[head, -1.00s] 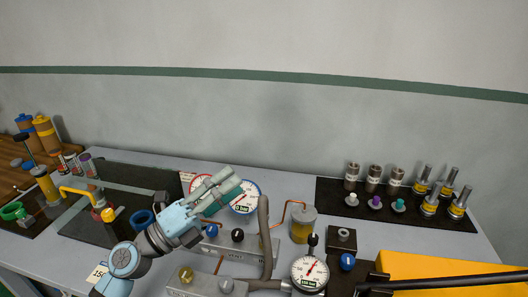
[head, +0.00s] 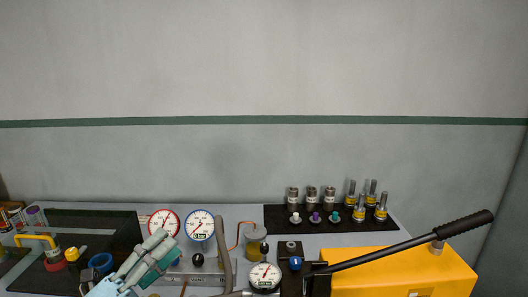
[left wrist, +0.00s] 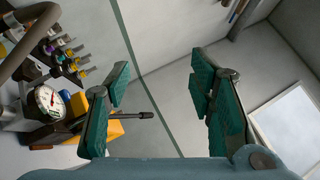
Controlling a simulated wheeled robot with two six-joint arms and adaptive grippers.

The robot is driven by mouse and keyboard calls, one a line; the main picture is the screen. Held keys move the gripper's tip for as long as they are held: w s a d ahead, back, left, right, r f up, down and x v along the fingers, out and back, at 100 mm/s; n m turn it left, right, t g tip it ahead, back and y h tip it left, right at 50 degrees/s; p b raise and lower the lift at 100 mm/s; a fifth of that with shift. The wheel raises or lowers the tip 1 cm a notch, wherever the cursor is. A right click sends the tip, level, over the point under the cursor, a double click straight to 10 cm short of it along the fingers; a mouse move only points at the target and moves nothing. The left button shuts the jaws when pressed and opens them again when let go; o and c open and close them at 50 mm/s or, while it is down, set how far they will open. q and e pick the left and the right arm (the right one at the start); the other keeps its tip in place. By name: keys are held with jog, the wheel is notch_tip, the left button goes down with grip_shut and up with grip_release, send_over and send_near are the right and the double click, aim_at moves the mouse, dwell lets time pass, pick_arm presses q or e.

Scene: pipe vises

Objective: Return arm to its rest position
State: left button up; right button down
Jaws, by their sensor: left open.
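My left gripper (head: 158,254) is at the bottom left of the head view, in front of the gauge bench. Its light-blue body and green finger pads point up and to the right. In the left wrist view the gripper (left wrist: 165,95) has its two green-padded fingers wide apart with nothing between them. Beyond them are the wall and its green stripe. The rest of my left arm is out of the head view below. My right gripper is not in view.
A yellow pump box (head: 400,275) with a long black lever (head: 410,245) stands at the right. Two round gauges (head: 200,225) and a smaller gauge (head: 264,276) stand near the left gripper. A black mat (head: 285,225) holds fittings at the back. A grey hose (head: 224,255) rises beside the gripper.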

pick_arm(q)
jog(key=a+f+n+t+y, duration=0.45)
jog(key=a+n+y, duration=0.35)
jog(key=n+y, duration=0.65)
jog(key=s+a+f+n+g+y, duration=0.4)
jog(key=a+f+n+g, duration=0.1)
jog(key=f+n, duration=0.55)
jog(key=s+d+f+n+g+h, duration=0.2)
jog(key=s+d+f+g, duration=0.3)
jog(key=s+f, duration=0.5)
jog(key=s+d+f+n+g+h, duration=0.2)
jog(key=s+f+g, duration=0.6)
jog(key=s, duration=0.4)
notch_tip(320, 180, down, 22)
jog(key=s+a+g, duration=0.1)
jog(key=s+a, duration=0.1)
jog(key=s+f+g, duration=0.1)
jog(key=s+f, duration=0.9)
jog(key=s, duration=0.3)
jog(key=shift+s+f, duration=0.2)
jog(key=shift+f, duration=0.2)
